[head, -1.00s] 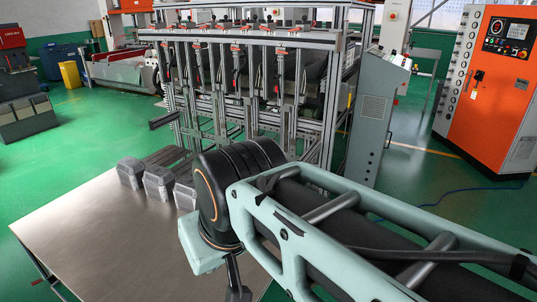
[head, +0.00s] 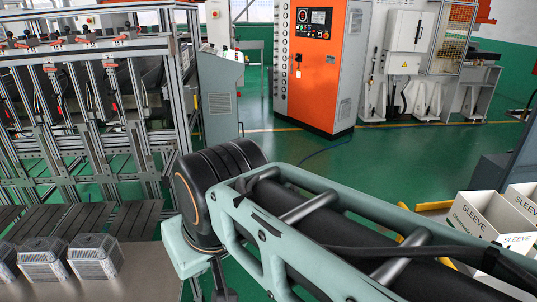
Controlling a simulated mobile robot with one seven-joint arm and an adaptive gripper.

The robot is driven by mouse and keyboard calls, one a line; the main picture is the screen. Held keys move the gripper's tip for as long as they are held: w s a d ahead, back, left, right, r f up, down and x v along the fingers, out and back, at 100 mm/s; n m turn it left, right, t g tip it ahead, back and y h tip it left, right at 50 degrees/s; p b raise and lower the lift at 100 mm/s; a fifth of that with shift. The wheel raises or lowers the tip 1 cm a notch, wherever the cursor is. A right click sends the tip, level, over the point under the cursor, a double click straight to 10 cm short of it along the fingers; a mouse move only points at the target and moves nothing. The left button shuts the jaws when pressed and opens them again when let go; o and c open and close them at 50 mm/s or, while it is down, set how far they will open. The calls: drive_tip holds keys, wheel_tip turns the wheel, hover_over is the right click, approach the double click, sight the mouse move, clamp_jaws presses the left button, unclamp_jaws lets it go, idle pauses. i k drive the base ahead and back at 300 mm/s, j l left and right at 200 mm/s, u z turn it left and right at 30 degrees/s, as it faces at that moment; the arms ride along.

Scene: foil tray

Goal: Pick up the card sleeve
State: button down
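White card sleeves marked "SLEEVE" stand close together at the right edge of the head view. The nearest one (head: 481,219) is partly covered by my arm along its lower side, and another sleeve (head: 522,200) is cut off by the picture edge. My gripper (head: 223,292) shows only as a dark part under the wrist at the bottom edge. Its fingertips are out of the picture, so its opening and anything in it are hidden. It is well to the left of the sleeves and apart from them.
Several foil trays (head: 95,257) sit at the lower left on a metal table (head: 140,270), beside dark slats (head: 125,220). A metal frame machine (head: 90,100) stands behind them. An orange cabinet (head: 322,70) is further back.

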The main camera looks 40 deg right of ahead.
sight(486, 215)
drive_tip(key=l+z, duration=0.15)
drive_tip(key=z, duration=2.85)
drive_tip(key=i+j+z, duration=0.3)
drive_tip(key=i+j, duration=0.25)
drive_tip(key=i, duration=0.2)
drive_tip(key=k+l+u, duration=0.1)
drive_tip(key=j+z, duration=0.1)
drive_tip(key=i+j+z, duration=0.15)
drive_tip(key=i+j, duration=0.25)
drive_tip(key=i, duration=0.1)
